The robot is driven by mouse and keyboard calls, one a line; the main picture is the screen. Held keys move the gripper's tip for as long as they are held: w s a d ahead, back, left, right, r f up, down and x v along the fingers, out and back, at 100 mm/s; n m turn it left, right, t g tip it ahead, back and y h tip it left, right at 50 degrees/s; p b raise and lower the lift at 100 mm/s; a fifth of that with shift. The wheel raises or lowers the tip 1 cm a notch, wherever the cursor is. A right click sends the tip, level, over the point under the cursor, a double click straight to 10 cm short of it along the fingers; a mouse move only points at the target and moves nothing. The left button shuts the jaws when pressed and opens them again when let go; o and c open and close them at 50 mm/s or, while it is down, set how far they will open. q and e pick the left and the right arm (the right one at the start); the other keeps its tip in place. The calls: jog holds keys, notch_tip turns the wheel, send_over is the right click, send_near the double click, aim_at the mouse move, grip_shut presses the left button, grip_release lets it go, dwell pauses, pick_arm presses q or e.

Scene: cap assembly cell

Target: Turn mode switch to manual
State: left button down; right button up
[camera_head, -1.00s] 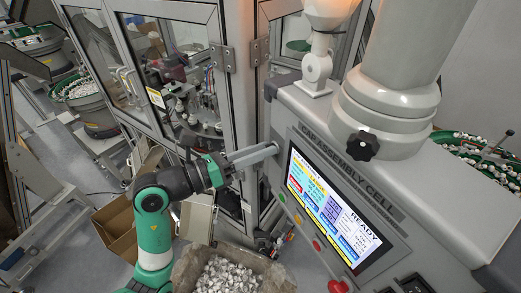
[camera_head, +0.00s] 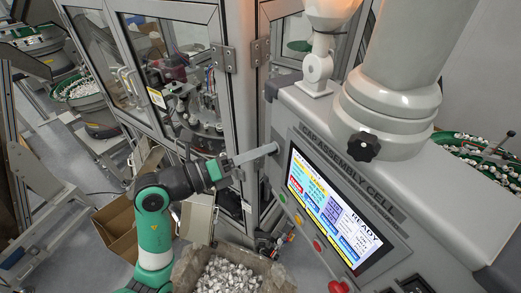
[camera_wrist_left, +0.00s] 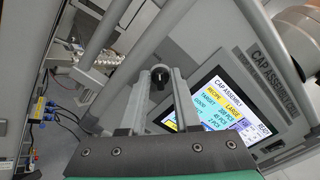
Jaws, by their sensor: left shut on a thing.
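The mode switch (camera_wrist_left: 160,75) is a small black knob on the grey control panel (camera_head: 278,108). In the left wrist view it sits between the two grey fingertips of my left gripper. My left gripper (camera_head: 275,148) reaches the panel's left edge, beside the screen, and is shut on the switch. In the head view the fingers look thin and edge-on, and they hide the switch. Which position the switch points to cannot be read. My right gripper is not in view.
The lit screen (camera_head: 332,207) reads READY. Several coloured buttons and a red mushroom button (camera_head: 338,287) line the panel's lower edge. A glass-doored machine (camera_head: 185,90) stands behind my left arm. A bin of small white parts (camera_head: 228,275) is below.

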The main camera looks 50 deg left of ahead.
pick_arm(q)
jog(key=c, duration=0.6)
grip_release()
jog(key=b+v, duration=0.1)
jog(key=v, duration=1)
jog(key=shift+s, duration=0.35)
jog(key=shift+d, duration=0.1)
